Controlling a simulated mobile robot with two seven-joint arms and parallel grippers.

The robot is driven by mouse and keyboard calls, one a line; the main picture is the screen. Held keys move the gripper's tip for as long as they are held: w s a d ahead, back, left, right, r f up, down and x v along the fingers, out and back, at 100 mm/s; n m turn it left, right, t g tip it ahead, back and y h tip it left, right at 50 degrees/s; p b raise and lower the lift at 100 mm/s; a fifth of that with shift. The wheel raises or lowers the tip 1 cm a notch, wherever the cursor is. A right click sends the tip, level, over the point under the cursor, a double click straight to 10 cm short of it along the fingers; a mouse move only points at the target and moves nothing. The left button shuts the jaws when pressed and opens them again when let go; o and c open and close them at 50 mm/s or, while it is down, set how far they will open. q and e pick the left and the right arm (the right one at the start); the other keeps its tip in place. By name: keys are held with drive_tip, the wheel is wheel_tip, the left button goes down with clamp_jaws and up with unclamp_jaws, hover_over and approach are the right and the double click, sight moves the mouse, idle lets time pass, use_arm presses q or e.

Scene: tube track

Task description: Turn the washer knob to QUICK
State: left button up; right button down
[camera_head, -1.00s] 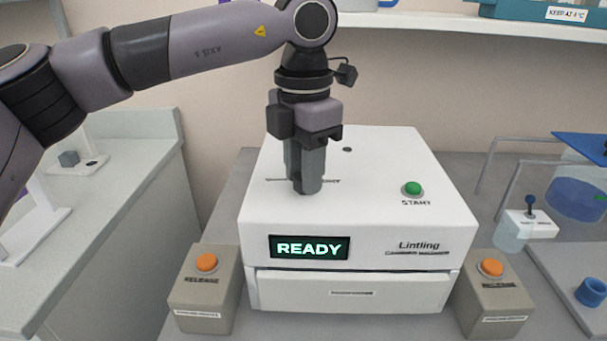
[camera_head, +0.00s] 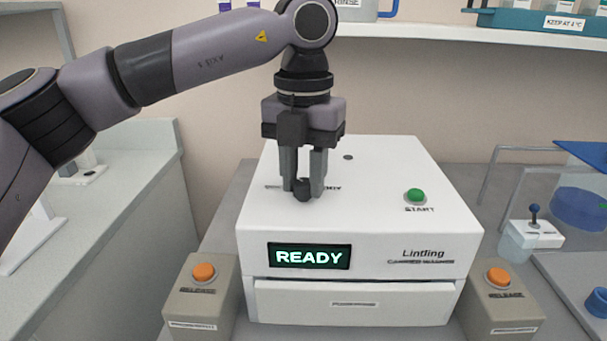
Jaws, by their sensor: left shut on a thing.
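The washer (camera_head: 350,215) is a white box with a lit display (camera_head: 309,256) that reads READY. A dark knob (camera_head: 303,189) sits on its top, left of the green START button (camera_head: 415,195). My left gripper (camera_head: 303,185) points straight down from above and is shut on the knob, with one finger on each side. The gripper covers part of the lettering around the knob, so I cannot read which mark the knob points to. My right gripper is not in view.
Grey boxes with orange RELEASE buttons stand left (camera_head: 203,290) and right (camera_head: 499,295) of the washer. A clear stand with blue parts (camera_head: 580,205) is at the right. A shelf (camera_head: 450,37) runs behind.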

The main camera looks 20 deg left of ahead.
sight(304, 182)
use_arm(q)
drive_tip(key=shift+r, duration=0.1)
drive_tip(key=o, duration=1.1)
drive_tip(key=shift+c, duration=0.2)
drive_tip(key=shift+r, duration=3.6)
